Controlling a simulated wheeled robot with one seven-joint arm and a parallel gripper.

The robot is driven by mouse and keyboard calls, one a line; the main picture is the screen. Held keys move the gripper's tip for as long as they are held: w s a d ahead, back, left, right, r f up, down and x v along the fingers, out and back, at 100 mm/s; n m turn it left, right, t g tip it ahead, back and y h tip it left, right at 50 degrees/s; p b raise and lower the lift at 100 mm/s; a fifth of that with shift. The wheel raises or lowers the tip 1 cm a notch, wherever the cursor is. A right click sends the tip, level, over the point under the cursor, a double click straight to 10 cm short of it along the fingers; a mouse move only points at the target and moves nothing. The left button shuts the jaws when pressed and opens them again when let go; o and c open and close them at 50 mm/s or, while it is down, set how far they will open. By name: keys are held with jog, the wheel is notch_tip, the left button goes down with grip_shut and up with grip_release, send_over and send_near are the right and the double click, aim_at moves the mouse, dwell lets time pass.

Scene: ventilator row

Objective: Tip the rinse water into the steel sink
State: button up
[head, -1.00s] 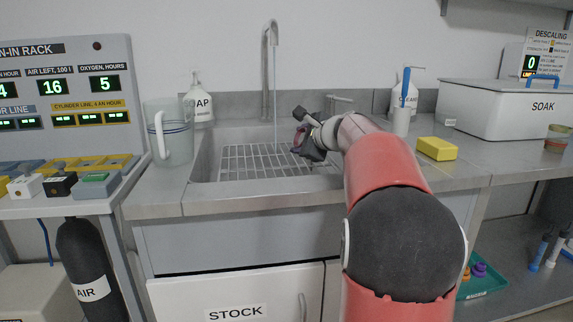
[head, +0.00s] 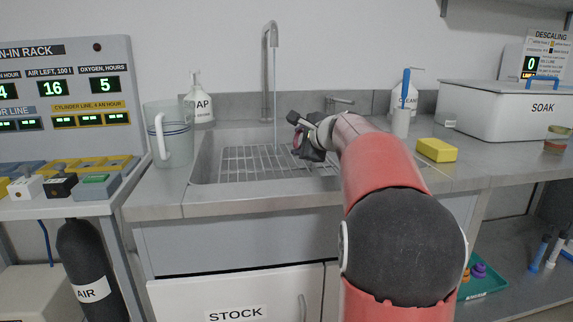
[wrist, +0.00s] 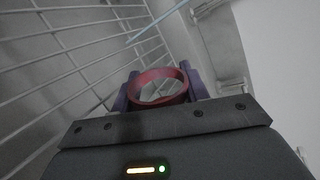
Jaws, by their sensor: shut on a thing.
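The steel sink (head: 208,160) is set in the counter, with a wire rack (head: 245,162) in it. A thin stream of water (head: 274,100) runs from the tap into it. My gripper (head: 298,140) is over the right part of the sink, right of the stream. In the wrist view my gripper (wrist: 160,92) is shut on a red ring-shaped thing (wrist: 158,74); its depth and any water in it cannot be told. A clear jug (head: 178,150) with a white handle stands upright on the counter left of the sink, apart from my gripper.
A soap bottle (head: 199,105) stands behind the jug. Right of the sink are a white cup with a blue-handled brush (head: 402,120), a yellow sponge (head: 437,150) and a white SOAK box (head: 500,115). The tap (head: 268,70) rises behind the sink.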

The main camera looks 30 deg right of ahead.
jog(key=shift+w+a+r+n+h+p, duration=0.1)
jog(key=shift+a+r+n+h+p, duration=0.1)
jog(key=shift+a+n+h+p, duration=0.45)
dwell(0.7)
jog(key=shift+a+r+n, duration=0.1)
jog(key=shift+a+n, duration=0.05)
jog(key=shift+n, duration=0.4)
dwell(0.3)
